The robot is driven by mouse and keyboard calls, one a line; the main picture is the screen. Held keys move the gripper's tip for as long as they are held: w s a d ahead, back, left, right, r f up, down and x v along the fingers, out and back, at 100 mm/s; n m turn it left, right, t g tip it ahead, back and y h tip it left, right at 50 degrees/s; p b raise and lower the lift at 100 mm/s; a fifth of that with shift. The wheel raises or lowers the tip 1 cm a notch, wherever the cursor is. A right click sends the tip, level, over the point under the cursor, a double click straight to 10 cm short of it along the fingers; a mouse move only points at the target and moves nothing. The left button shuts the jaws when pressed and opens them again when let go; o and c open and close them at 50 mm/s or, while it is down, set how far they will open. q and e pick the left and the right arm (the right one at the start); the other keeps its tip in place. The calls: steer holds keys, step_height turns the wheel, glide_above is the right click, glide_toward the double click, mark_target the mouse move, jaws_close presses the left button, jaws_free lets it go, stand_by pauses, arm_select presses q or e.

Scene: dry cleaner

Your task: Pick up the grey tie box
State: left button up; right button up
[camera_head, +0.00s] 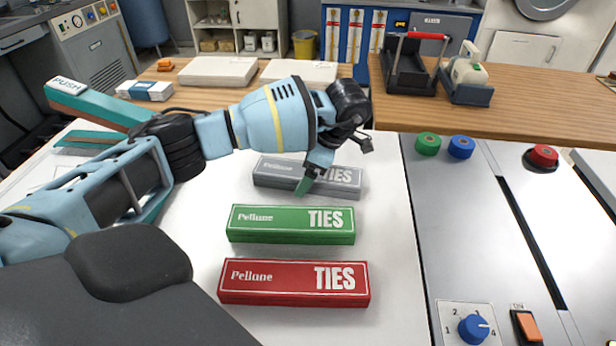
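The grey tie box (272,174), lettered "Pellane TIES", lies flat on the white surface, farthest back in a row of three tie boxes. My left gripper (305,185) reaches in from the left, with a green-tipped finger over the middle of the grey box and hiding part of it. I cannot tell whether the finger touches the box, and the opening between the fingers does not show clearly. A green tie box (290,224) lies in front of the grey one, and a red tie box (294,283) lies nearest. My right gripper is not in view.
A metal console (450,220) with coloured buttons, a blue dial (473,328) and an orange switch (526,326) stands at the right. A wooden counter (520,118) behind holds a dark red-handled rack (412,65). My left arm covers much of the left side.

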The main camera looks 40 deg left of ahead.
arm_select(q)
steer(key=shift+c, duration=0.4)
steer(key=c, duration=1)
steer(key=shift+r, duration=0.1)
steer(key=shift+c, duration=0.2)
step_height(320, 180, up, 9)
steer(key=shift+f+p, duration=0.1)
steer(key=shift+p, duration=1.05)
steer(key=shift+r, duration=0.55)
